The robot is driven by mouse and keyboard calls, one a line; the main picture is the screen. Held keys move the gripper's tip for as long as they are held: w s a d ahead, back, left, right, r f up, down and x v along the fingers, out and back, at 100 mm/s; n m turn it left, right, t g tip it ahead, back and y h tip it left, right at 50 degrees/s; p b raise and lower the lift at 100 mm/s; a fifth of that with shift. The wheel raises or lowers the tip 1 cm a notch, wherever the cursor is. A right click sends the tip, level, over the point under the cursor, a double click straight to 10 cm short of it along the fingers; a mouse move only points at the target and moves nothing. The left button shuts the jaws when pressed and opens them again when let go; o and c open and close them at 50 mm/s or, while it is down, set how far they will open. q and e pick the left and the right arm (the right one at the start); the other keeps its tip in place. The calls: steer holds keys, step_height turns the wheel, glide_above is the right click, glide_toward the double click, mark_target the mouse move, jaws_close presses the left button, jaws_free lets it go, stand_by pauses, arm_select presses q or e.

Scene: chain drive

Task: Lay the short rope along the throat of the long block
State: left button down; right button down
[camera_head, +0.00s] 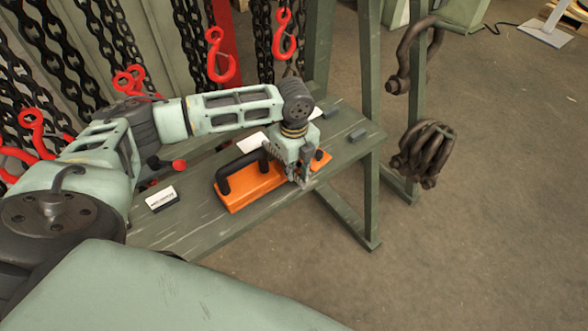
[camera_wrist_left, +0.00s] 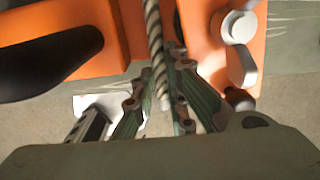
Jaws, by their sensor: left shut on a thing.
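The long block (camera_head: 240,188) is orange with black handles and lies on the green bench. In the left wrist view the orange block (camera_wrist_left: 118,22) shows at the upper left, with another orange part (camera_wrist_left: 202,40) bearing a metal knob and lever at the right. A short grey twisted rope (camera_wrist_left: 156,42) runs between these orange parts. My left gripper (camera_head: 302,182) points down at the block's right part and hides some of it. In the wrist view its fingers (camera_wrist_left: 168,102) are closed around the rope. I cannot tell whether the rope touches the block. My right gripper is not in view.
The bench (camera_head: 225,228) has white cards, one in a dark holder (camera_head: 162,199), and small dark blocks (camera_head: 357,135) at its right end. Chains with red hooks (camera_head: 220,58) hang behind. Dark shackles (camera_head: 425,150) hang at the right. Open floor lies to the right.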

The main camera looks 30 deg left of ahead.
arm_select(q)
steer(key=shift+f, duration=0.55)
steer(key=c, duration=1.7)
jaws_free()
step_height(320, 180, up, 12)
